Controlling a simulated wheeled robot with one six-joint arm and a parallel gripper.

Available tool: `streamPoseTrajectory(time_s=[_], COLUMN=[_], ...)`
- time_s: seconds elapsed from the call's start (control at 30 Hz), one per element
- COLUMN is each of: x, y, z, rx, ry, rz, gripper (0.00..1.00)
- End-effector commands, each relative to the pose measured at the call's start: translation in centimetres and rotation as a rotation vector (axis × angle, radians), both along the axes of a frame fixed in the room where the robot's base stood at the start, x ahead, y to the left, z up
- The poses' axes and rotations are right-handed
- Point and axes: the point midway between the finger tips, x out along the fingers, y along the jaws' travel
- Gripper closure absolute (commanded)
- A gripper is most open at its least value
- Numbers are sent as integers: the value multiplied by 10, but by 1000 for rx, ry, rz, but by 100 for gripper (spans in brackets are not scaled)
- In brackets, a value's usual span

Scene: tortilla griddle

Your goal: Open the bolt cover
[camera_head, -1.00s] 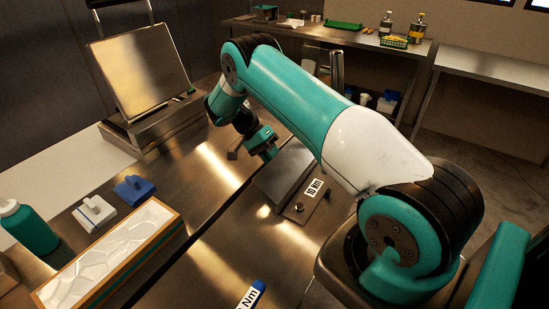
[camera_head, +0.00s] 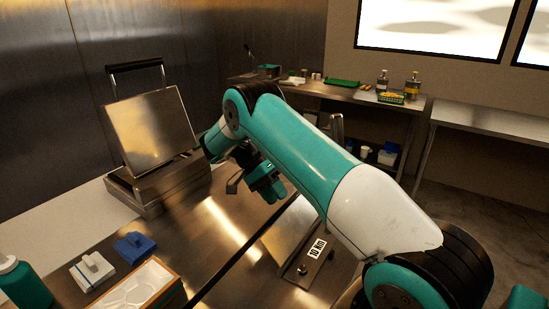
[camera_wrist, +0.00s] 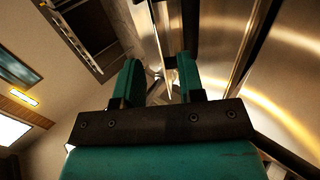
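The bolt cover seems to be the flat metal plate beside a strip labelled "10 Nm" (camera_head: 317,249); my arm hides much of it, and I cannot tell for sure which part is the cover. A small dark round knob or bolt (camera_head: 302,269) sits at the strip's near end. My gripper (camera_head: 268,187) hangs beyond and left of the label in the head view, above the counter. In the wrist view my gripper (camera_wrist: 159,75) has its two green fingers apart, with a gap between them and nothing clearly held.
A griddle press (camera_head: 155,135) with its lid raised stands at left. The counter between griddle and strip is mostly clear.

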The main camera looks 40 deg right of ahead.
Motion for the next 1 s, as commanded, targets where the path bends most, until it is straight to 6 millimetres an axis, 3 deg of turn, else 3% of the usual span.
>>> streamPoseTrajectory(time_s=[0.03, 0.1, 0.4, 0.63, 1.0], x=[1, 1, 1, 1, 1], y=[0, 0, 0, 0, 0], z=[23, 40, 93, 112, 114], rx=[0, 0, 1, 0, 0], ry=[-2, -2, -2, -1, -2], rz=[-1, -1, 1, 1, 2], gripper=[64, 64, 64, 64, 64])
